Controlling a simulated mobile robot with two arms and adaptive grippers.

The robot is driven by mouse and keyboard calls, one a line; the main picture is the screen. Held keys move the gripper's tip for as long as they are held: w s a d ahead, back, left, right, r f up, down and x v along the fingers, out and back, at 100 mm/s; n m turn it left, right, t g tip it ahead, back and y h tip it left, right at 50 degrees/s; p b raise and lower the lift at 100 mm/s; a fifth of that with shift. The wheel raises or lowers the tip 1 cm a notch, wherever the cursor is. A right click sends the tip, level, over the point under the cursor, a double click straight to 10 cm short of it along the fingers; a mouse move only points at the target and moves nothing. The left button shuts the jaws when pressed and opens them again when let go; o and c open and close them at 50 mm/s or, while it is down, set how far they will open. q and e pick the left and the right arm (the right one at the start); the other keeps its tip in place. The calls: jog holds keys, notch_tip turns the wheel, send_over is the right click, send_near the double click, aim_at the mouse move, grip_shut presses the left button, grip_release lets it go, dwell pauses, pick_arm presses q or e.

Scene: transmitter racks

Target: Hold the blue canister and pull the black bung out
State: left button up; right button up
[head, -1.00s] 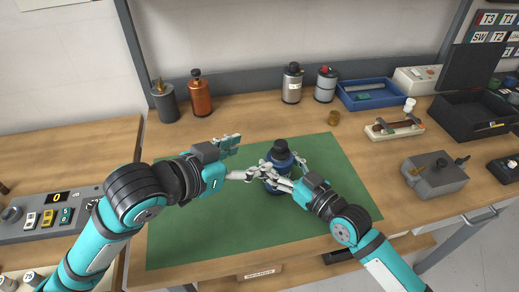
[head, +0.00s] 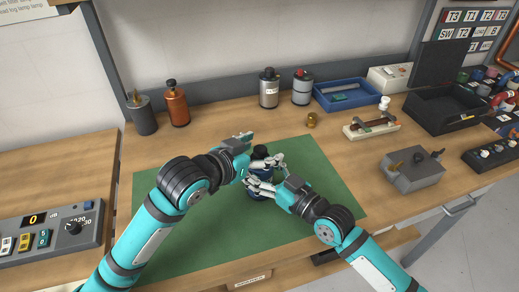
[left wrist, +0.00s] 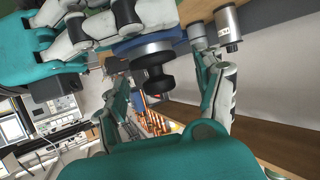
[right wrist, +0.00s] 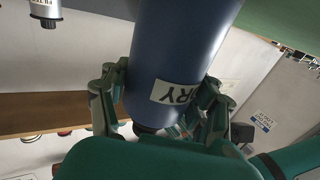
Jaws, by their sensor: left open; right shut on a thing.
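The blue canister (head: 259,189) stands on the green mat (head: 187,231), partly hidden by my fingers in the head view. Its blue side and a white label show large in the right wrist view (right wrist: 180,45). My right gripper (right wrist: 165,88) is shut on the canister, with fingers on both sides. The black bung (left wrist: 154,78) is in the top of the canister; it also shows in the head view (head: 260,152). My left gripper (head: 254,162) is open at the bung, with a finger on either side in the left wrist view. I cannot tell whether they touch it.
Dark grey (head: 142,115), orange (head: 177,107), silver (head: 269,90) and grey-and-red (head: 302,88) canisters stand at the back. A blue tray (head: 347,95), a small brass part (head: 312,120) and a grey box (head: 412,172) lie to the right. The mat's left part is clear.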

aim_at(259, 148)
pick_arm(q)
jog(key=shift+c, duration=0.2)
grip_shut()
jog(key=shift+r, duration=0.2)
dwell(0.4)
jog(key=shift+r, duration=0.9)
jog(key=shift+r, duration=2.05)
pick_arm(e)
jog(key=o, duration=1.8)
